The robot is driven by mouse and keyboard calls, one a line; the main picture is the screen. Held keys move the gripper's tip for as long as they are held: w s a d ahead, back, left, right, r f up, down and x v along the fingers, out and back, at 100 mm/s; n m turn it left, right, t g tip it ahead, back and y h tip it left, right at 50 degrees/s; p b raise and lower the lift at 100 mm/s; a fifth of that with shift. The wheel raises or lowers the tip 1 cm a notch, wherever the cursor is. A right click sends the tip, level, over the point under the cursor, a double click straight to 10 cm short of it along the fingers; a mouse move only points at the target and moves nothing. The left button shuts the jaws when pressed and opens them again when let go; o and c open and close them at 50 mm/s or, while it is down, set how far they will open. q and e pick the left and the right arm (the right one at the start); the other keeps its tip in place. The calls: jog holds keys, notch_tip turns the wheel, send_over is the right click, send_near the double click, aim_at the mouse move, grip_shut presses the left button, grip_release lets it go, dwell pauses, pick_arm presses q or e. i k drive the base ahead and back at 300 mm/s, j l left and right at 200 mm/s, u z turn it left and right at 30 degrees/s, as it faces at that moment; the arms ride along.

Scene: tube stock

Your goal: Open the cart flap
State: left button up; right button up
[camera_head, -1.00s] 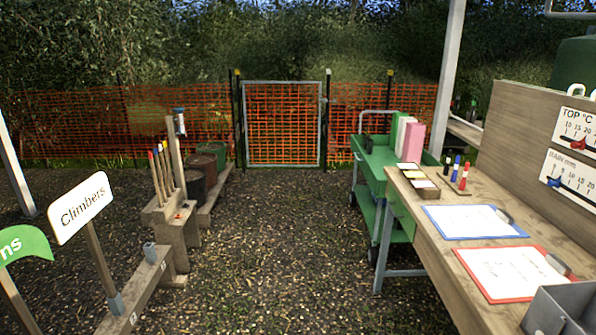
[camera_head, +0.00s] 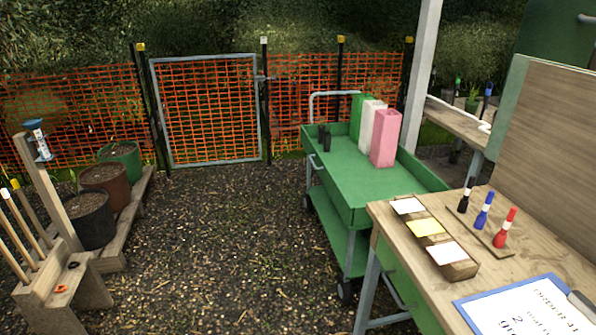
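The green cart (camera_head: 345,197) stands right of centre on wheels, behind the wooden bench. Its upper tray holds a green, a white and a pink upright block (camera_head: 385,138), and small dark items stand at its left rim. A grey push handle (camera_head: 333,94) rises at its far end. A green panel (camera_head: 408,290) shows below the bench, partly hidden by the bench top; I cannot tell whether it is the cart flap. Neither of my grippers is in view.
The wooden bench (camera_head: 405,222) with a card holder, markers and a blue clipboard (camera_head: 525,308) fills the lower right. A rack with stakes and pots (camera_head: 92,218) stands at the left. The gravel path (camera_head: 215,240) between is clear up to the mesh gate (camera_head: 210,115).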

aim_at(345, 206)
jog(key=i+l+z, duration=0.2)
jog(key=i, duration=0.75)
jog(key=i+j+z, duration=0.1)
jog(key=z, duration=0.25)
jog(key=j+z, duration=0.15)
jog(key=z, duration=0.2)
jog(key=i+j+z, duration=0.1)
jog(key=z, duration=0.25)
jog(key=j, duration=0.1)
